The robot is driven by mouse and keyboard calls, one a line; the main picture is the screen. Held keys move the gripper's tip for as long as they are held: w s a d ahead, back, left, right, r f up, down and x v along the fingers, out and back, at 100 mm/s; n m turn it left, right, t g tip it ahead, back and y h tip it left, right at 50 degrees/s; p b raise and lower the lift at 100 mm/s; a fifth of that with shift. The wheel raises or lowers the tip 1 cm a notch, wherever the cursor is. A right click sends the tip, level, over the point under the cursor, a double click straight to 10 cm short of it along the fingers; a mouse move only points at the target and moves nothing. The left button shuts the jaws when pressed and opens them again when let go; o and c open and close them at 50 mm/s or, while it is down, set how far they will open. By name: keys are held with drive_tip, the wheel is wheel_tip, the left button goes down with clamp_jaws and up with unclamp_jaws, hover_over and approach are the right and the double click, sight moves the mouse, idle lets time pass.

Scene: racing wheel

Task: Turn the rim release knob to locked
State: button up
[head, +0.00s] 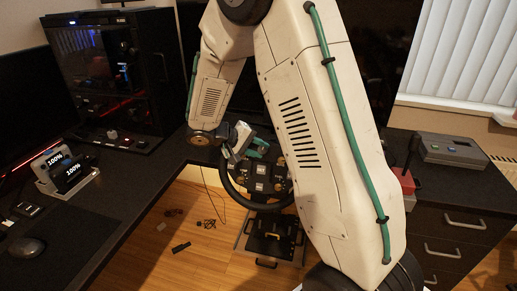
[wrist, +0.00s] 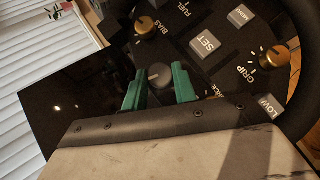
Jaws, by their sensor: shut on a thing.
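The racing wheel (head: 232,190) stands at the desk, with knobs and buttons on its dark face. In the wrist view my gripper (wrist: 160,88) has its green fingers on either side of a dark grey knob (wrist: 159,75) and is shut on it. The knob's label is hidden, so I cannot read its name or its setting. In the head view my gripper (head: 257,149) is at the upper part of the wheel; my arm covers the wheel's right side.
Brass knobs marked BIAS (wrist: 145,27) and GRIP (wrist: 278,58) sit close by, with a grey SET button (wrist: 205,43) between them. A pedal plate (head: 272,240) is below the wheel. A shifter (head: 410,155) and grey box (head: 450,150) stand right.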

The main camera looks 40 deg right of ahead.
drive_tip(key=shift+a+f+n+h, duration=0.1)
drive_tip(key=shift+f+n+h, duration=0.1)
drive_tip(key=shift+n+h, duration=0.65)
drive_tip(key=shift+s+g, duration=0.1)
drive_tip(key=shift+g, duration=0.2)
drive_tip(key=o, duration=1)
drive_tip(key=shift+c, duration=0.2)
drive_tip(key=shift+a, duration=0.1)
drive_tip(key=v, duration=0.7)
drive_tip(key=shift+a, duration=0.35)
drive_tip(key=shift+r, duration=0.1)
drive_tip(key=shift+n, duration=0.25)
